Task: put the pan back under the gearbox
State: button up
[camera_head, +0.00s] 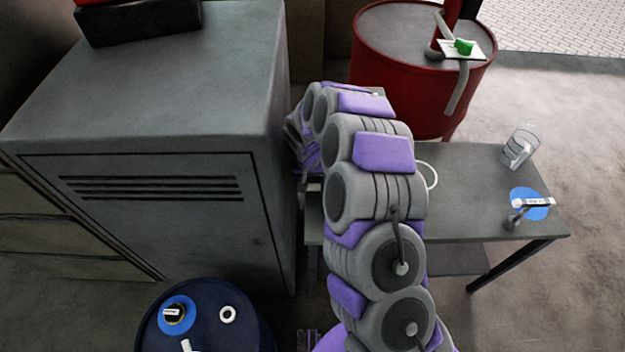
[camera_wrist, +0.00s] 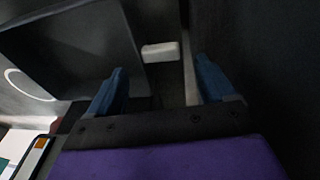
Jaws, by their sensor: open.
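I cannot make out a pan or a gearbox for certain in either view. My gripper (camera_wrist: 160,68) is open in the wrist view, its two blue fingers apart. A small whitish block (camera_wrist: 160,52) shows beyond the gap between the fingers, with no visible contact. In the head view my arm hides the gripper and part of the grey table (camera_head: 470,195). A thin white ring (camera_head: 433,176) shows partly behind my arm on the table. A white ring (camera_wrist: 28,88) also shows at the left of the wrist view.
A grey cabinet (camera_head: 150,200) stands close left of my arm. A red drum (camera_head: 400,85) stands behind the table, a blue drum (camera_head: 205,315) at the front left. A clear beaker (camera_head: 521,146) and a blue disc (camera_head: 535,212) are on the table. Floor at right is clear.

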jog(key=shift+s+a+r+p, duration=0.1)
jog(key=shift+s+r+p, duration=0.15)
jog(key=shift+r, duration=0.9)
jog(key=shift+s+a+r+p, duration=0.1)
jog(key=shift+s+r+p, duration=0.1)
jog(key=shift+r, duration=0.95)
jog(key=s+d+r+g, duration=0.1)
jog(key=s+d+r, duration=0.4)
jog(key=s+r, duration=0.4)
jog(key=s+d+r+g, duration=0.1)
jog(key=s+d+r, duration=0.4)
jog(key=s+r, duration=0.45)
jog(key=s+d+r, duration=0.2)
jog(key=s, duration=0.9)
jog(key=s+d+r+g+y, duration=0.1)
jog(key=s+d+r, duration=0.1)
jog(key=s, duration=0.9)
jog(key=shift+s+d+r+g, duration=0.15)
jog(key=shift+r+g, duration=0.15)
jog(key=shift+r, duration=0.3)
